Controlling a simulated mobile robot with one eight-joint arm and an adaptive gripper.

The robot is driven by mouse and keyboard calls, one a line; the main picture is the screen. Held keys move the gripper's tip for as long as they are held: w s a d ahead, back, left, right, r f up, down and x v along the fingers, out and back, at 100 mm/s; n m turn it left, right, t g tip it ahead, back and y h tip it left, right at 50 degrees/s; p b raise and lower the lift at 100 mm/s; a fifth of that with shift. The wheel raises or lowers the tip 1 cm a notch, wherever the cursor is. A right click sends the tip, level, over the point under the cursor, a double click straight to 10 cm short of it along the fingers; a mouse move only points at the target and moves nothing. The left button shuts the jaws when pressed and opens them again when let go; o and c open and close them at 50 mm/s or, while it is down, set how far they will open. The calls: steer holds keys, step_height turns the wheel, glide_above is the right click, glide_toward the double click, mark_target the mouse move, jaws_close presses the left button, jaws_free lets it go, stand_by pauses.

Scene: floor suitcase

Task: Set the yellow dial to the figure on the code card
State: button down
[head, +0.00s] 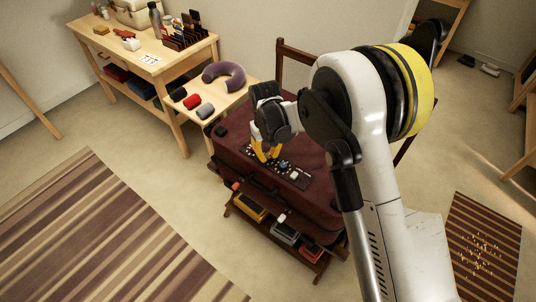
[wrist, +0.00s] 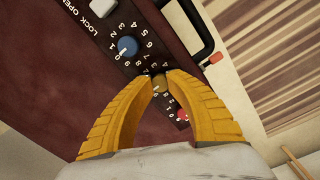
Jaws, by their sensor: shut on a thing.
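The yellow dial (wrist: 160,84) sits on the dark panel (wrist: 143,60) of a dark red suitcase (head: 232,148). My gripper (wrist: 160,76) is shut on the dial from both sides; its yellow fingers also show over the panel in the head view (head: 265,153). The fingers hide most of the dial, so its setting cannot be read. The blue dial (wrist: 128,46) is beside it, and a red dial (wrist: 182,115) is partly visible on the other side. A white card (head: 149,60) with small marks, perhaps the code card, lies on the wooden bench; its figures are too small to read.
A pale lock knob (wrist: 103,7) is at the panel's far end, by the LOCK and OPEN lettering. A black handle (wrist: 206,42) runs along the suitcase edge. A purple neck pillow (head: 224,75) and rolled cloths lie on the low table behind. Striped rugs cover the floor.

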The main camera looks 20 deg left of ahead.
steer(key=m, duration=0.5)
steer(key=shift+m, duration=0.3)
steer(key=m, duration=1)
steer(key=shift+m, duration=0.4)
steer(key=m, duration=0.4)
steer(key=shift+m+g, duration=0.3)
steer(key=shift+m, duration=0.1)
steer(key=c, duration=1.2)
jaws_free()
steer(key=shift+a, duration=0.1)
steer(key=shift+c, duration=0.2)
